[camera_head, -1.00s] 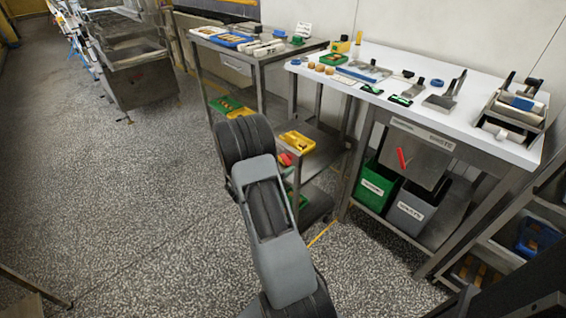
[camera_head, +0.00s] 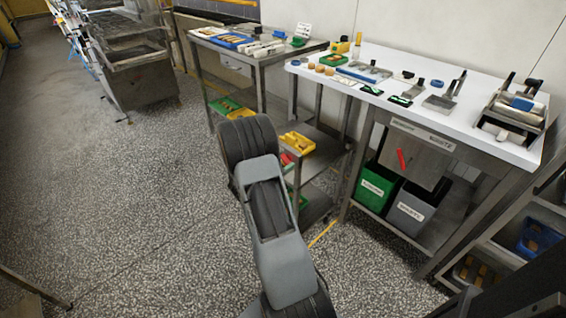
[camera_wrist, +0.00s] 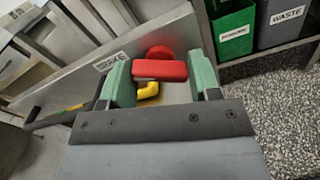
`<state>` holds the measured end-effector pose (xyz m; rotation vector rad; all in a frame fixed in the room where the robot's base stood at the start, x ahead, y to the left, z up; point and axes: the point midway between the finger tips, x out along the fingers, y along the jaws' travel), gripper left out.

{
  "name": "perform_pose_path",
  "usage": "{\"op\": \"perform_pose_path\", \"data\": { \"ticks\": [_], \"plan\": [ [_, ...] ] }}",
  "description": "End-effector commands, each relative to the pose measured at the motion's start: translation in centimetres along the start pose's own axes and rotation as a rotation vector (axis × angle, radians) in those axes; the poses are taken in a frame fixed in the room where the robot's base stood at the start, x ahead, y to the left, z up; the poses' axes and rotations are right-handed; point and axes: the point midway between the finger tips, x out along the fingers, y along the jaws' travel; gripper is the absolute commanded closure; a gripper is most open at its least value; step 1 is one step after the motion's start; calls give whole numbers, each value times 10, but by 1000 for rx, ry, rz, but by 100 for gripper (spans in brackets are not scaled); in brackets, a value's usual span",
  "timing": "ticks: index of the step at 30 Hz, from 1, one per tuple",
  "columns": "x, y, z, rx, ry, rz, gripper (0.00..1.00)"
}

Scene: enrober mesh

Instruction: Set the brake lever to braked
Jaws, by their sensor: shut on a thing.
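The red brake lever handle (camera_wrist: 160,71) is a short bar in the wrist view, with a red round part behind it. My gripper (camera_wrist: 161,80) is shut on it, one green pad against each end of the bar. A yellow bent piece (camera_wrist: 147,91) sits just below the bar, between the pads. A white label (camera_wrist: 109,61) with dark letters is on the grey metal plate to the left; its text is hard to read. In the head view my own arm hides my gripper, and the lever cannot be made out for certain there.
A green bin (camera_head: 373,184) and a grey waste bin (camera_head: 410,208) stand under the white-topped table (camera_head: 465,118). A steel trolley (camera_head: 262,60) with trays stands behind my arm. A red handle (camera_head: 402,159) is on the table's front panel.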

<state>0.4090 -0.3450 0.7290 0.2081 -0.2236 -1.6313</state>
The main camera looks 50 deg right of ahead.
Motion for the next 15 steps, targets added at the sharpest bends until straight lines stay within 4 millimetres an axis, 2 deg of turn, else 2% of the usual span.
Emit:
{"op": "perform_pose_path", "data": {
  "ticks": [3,7,15],
  "plan": [
    [0,-1,-3,24,0,0,67],
    [0,-2,-6,148,0,0,67],
    [0,0,-1,271,0,0,68]
  ]
}}
